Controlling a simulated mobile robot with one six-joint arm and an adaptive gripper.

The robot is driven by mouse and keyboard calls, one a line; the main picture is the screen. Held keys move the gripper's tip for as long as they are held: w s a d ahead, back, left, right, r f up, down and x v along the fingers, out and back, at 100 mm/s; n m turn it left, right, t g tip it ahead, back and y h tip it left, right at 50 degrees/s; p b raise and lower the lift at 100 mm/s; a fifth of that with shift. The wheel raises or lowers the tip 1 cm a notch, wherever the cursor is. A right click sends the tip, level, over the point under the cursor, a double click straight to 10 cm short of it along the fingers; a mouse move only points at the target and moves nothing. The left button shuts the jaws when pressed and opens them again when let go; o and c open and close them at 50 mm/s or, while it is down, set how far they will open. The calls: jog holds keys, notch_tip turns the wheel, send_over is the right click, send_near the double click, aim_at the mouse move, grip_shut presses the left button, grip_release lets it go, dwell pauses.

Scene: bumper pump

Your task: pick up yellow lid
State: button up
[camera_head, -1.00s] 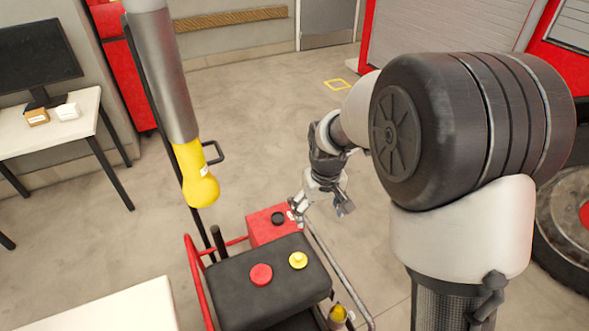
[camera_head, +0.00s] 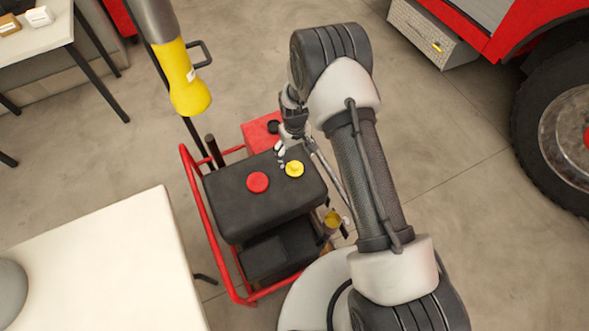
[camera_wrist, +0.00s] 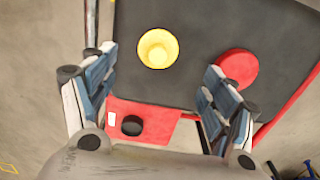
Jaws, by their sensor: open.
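The yellow lid (camera_head: 294,169) is a small round cap with a raised knob on top of the black pump tank (camera_head: 231,209). In the wrist view the lid (camera_wrist: 158,48) lies ahead of my gripper (camera_wrist: 152,85), between the lines of the two spread fingers and a little beyond their tips. My gripper is open and empty. In the head view my gripper (camera_head: 281,154) is just behind and left of the lid, close to it. I cannot tell the exact gap in height.
A red round cap (camera_head: 257,182) sits beside the yellow lid. A red box with a black cap (camera_head: 273,127) is behind the tank. A red tube frame (camera_head: 196,208) surrounds the pump. A white table (camera_head: 110,262) stands at left, and a yellow-ended hanging tube (camera_head: 184,85) is upper left.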

aim_at(295, 164)
jog(key=f+b, duration=0.1)
jog(key=f, duration=0.2)
jog(key=f+b, duration=0.1)
jog(key=f, duration=0.2)
jog(key=f+b, duration=0.1)
jog(key=f, duration=0.1)
jog(key=shift+w+f, duration=0.25)
jog(key=shift+f, duration=0.15)
jog(key=shift+c, duration=0.2)
jog(key=c, duration=1)
jog(key=shift+r, duration=0.15)
